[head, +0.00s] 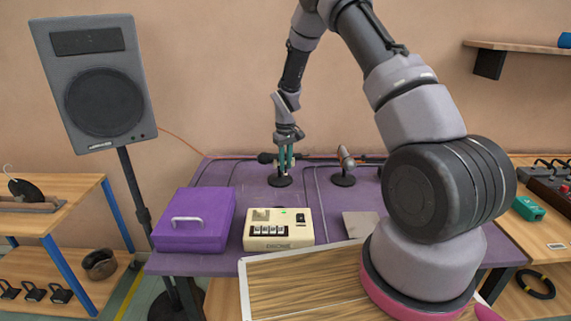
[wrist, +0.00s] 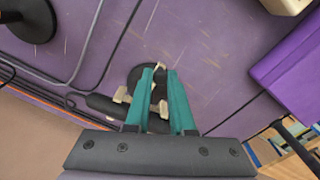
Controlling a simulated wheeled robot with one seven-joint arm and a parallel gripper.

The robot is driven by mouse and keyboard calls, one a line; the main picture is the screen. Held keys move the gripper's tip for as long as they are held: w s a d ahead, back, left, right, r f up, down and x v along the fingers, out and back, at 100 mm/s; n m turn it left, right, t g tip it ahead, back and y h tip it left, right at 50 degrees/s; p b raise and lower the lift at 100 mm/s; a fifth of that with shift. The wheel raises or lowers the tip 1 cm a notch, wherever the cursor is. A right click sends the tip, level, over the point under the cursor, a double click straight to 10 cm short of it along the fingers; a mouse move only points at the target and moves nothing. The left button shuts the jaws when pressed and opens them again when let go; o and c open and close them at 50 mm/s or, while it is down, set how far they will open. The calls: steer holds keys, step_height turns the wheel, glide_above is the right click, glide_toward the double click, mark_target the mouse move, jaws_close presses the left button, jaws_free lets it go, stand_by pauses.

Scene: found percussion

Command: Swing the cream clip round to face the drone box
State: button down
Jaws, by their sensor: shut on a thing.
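My gripper (head: 286,164) points down at the back of the purple table, over a small black stand (head: 280,181). In the wrist view its teal fingers (wrist: 160,78) are shut on the cream clip (wrist: 160,66). More cream parts show beside and between the fingers, and the fingers hide some of the clip. A dark microphone (wrist: 108,104) lies across at the clip, partly behind the fingers; its dark head (head: 265,157) points left in the head view. The cream drone box (head: 279,230), with a row of keys, stands nearer the table's front. Its corner shows in the wrist view (wrist: 286,4).
A purple case (head: 193,220) stands left of the drone box. A second microphone (head: 345,157) on a black stand is right of my gripper. Cables run along the table's back. A grey plate (head: 360,224) lies right of the box. A tall speaker (head: 103,95) stands at left.

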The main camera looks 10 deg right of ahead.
steer(key=shift+d, duration=0.15)
steer(key=shift+w+d+n, duration=1.1)
steer(key=shift+w+n, duration=0.15)
steer(key=shift+n, duration=1.5)
steer(key=shift+w+d+n, duration=1.05)
steer(key=shift+w+n, duration=0.15)
steer(key=shift+n, duration=1.5)
steer(key=shift+w+d+n, duration=1.1)
steer(key=shift+w+n, duration=0.15)
steer(key=shift+n, duration=1.5)
steer(key=shift+w, duration=0.1)
steer(key=c, duration=0.8)
jaws_free()
steer(key=shift+o, duration=0.2)
step_height(320, 180, up, 11)
